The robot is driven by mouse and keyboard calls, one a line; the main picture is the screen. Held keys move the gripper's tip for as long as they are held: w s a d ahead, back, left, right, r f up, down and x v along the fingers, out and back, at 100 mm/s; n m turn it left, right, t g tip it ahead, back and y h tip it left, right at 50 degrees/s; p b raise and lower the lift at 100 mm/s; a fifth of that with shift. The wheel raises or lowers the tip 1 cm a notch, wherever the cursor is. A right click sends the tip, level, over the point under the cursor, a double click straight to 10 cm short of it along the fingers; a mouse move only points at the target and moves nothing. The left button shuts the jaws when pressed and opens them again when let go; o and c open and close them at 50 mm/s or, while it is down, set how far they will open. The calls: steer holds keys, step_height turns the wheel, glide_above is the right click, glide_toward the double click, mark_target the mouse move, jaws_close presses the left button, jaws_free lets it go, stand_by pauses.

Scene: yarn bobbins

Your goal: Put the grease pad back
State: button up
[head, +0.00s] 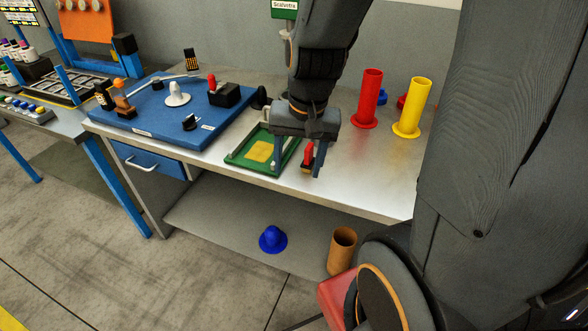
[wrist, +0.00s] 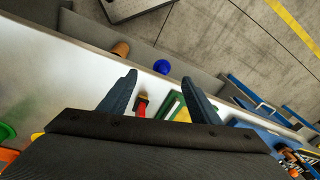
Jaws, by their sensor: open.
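A small red-handled piece with a dark and yellow end (head: 308,157), which looks like the grease pad, is on the steel bench (head: 345,185) just right of the green tray. It also shows in the wrist view (wrist: 142,106). The green tray (head: 236,160) has a yellow patch in its middle; its right side is partly hidden by a finger. My gripper (head: 298,174) is open and points down over the bench front, its fingers around the red piece without visible grip. In the wrist view my gripper (wrist: 158,80) has the red piece nearer its left finger and the tray by its right finger.
A blue board (head: 165,125) with several fixtures lies left of the tray. A red tube (head: 369,100) and a yellow tube (head: 412,108) stand to the right. A blue cone (head: 272,240) and brown tube (head: 342,250) are on the lower shelf. The bench front right is clear.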

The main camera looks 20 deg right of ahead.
steer(key=n, duration=0.1)
steer(key=s+a+n, duration=0.1)
steer(key=n, duration=0.1)
steer(key=s+n, duration=0.1)
steer(key=n, duration=0.1)
steer(key=shift+a+h, duration=0.3)
steer(key=shift+a, duration=0.1)
steer(key=shift+w, duration=0.1)
steer(key=shift+f+b, duration=0.35)
steer(key=shift+f, duration=0.1)
